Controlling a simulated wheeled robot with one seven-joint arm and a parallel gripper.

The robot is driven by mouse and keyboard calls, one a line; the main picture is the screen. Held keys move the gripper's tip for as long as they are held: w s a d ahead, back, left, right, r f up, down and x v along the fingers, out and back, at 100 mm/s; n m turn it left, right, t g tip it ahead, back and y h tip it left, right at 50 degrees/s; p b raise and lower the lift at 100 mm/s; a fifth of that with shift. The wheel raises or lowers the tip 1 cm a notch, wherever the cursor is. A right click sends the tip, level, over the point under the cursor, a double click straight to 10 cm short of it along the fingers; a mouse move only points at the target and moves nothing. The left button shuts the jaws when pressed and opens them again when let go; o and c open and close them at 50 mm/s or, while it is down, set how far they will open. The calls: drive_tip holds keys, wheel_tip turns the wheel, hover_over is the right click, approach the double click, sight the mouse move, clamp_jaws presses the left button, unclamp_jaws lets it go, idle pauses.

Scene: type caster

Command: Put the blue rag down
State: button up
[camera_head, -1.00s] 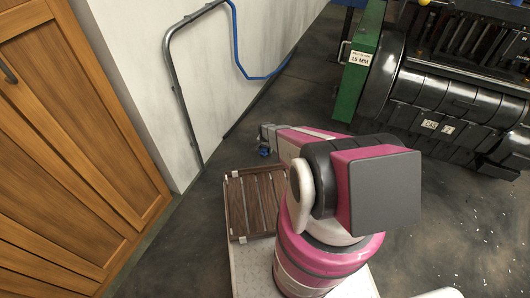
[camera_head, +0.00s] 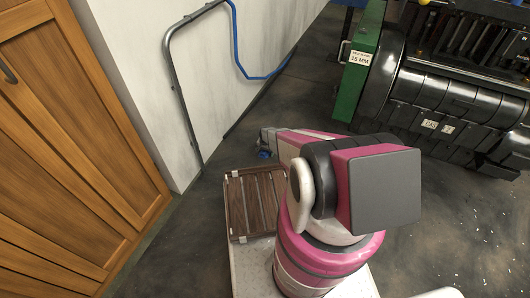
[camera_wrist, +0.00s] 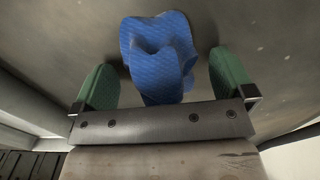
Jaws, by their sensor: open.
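The blue rag (camera_wrist: 158,50) is a crumpled, folded cloth. In the wrist view it lies between the two green fingers of my gripper (camera_wrist: 165,82), with a gap on each side. The fingers are apart and do not touch it. Behind the rag is the grey floor; whether the rag rests on it, I cannot tell for sure. In the head view a small blue part of the rag (camera_head: 263,155) shows below my gripper (camera_head: 266,140), near the foot of the white wall. My arm hides most of that spot.
A slatted wooden rack (camera_head: 256,203) sits on my base. A wooden cabinet (camera_head: 70,150) and a white wall (camera_head: 215,80) with a grey pipe (camera_head: 173,90) stand at the left. A black and green machine (camera_head: 440,90) stands at the right. Dark floor (camera_head: 300,100) lies between.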

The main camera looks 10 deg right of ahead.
wheel_tip(320, 180, up, 12)
drive_tip(key=r, duration=0.1)
drive_tip(key=s+r+n, duration=0.2)
drive_tip(key=s+r, duration=0.7)
drive_tip(key=r, duration=0.5)
drive_tip(key=s+r+n, duration=0.2)
drive_tip(key=s+r, duration=0.7)
drive_tip(key=r, duration=0.4)
drive_tip(key=s+r+n, duration=0.2)
drive_tip(key=s+r, duration=0.7)
drive_tip(key=r, duration=0.5)
drive_tip(key=shift+r+n, duration=0.35)
drive_tip(key=shift+n, duration=0.05)
drive_tip(key=shift+d, duration=0.1)
